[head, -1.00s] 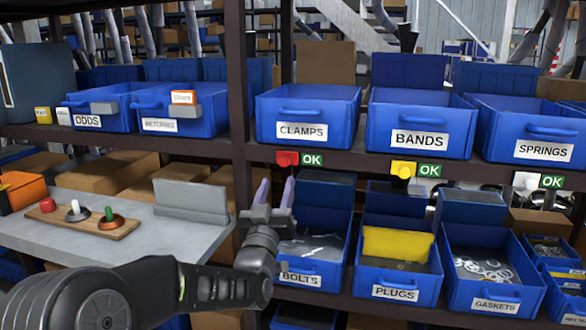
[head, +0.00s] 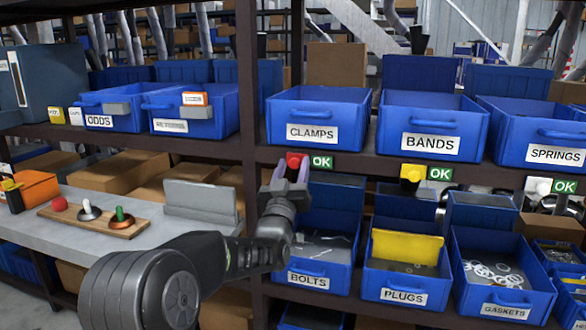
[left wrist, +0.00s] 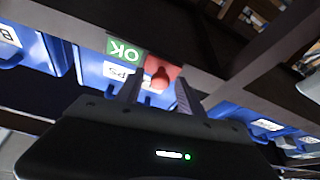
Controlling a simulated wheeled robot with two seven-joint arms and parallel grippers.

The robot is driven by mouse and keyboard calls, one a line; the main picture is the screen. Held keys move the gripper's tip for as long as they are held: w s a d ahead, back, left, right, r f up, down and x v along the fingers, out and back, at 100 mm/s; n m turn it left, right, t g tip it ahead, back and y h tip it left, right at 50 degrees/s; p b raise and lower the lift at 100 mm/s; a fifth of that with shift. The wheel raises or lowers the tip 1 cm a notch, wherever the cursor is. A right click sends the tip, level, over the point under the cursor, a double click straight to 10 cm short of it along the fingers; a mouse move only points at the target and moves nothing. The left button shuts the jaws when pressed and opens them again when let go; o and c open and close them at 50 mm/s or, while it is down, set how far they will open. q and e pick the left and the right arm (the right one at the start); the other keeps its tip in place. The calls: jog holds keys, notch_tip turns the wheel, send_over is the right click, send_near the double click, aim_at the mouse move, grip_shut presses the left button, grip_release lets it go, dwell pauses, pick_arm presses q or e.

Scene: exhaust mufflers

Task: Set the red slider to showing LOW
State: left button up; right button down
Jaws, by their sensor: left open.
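The red slider (head: 294,160) sits on the shelf edge below the CLAMPS bin, at the left end of a green label reading OK (head: 321,162). The slider also shows in the left wrist view (left wrist: 160,75), beside the same green OK label (left wrist: 125,49). My left gripper (head: 291,172) is open, its two fingers pointing up at the slider from just below. In the left wrist view its fingers (left wrist: 157,92) stand on either side of the slider; contact cannot be told. My right gripper is in neither view.
A yellow slider (head: 412,173) and a white slider (head: 537,186) sit further right on the same shelf edge, each with an OK label. Blue bins stand above and below, including BOLTS (head: 309,281). A dark upright post (head: 249,120) stands just left.

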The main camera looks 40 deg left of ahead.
pick_arm(q)
jog(key=shift+c, duration=0.3)
grip_shut()
dwell(1.1)
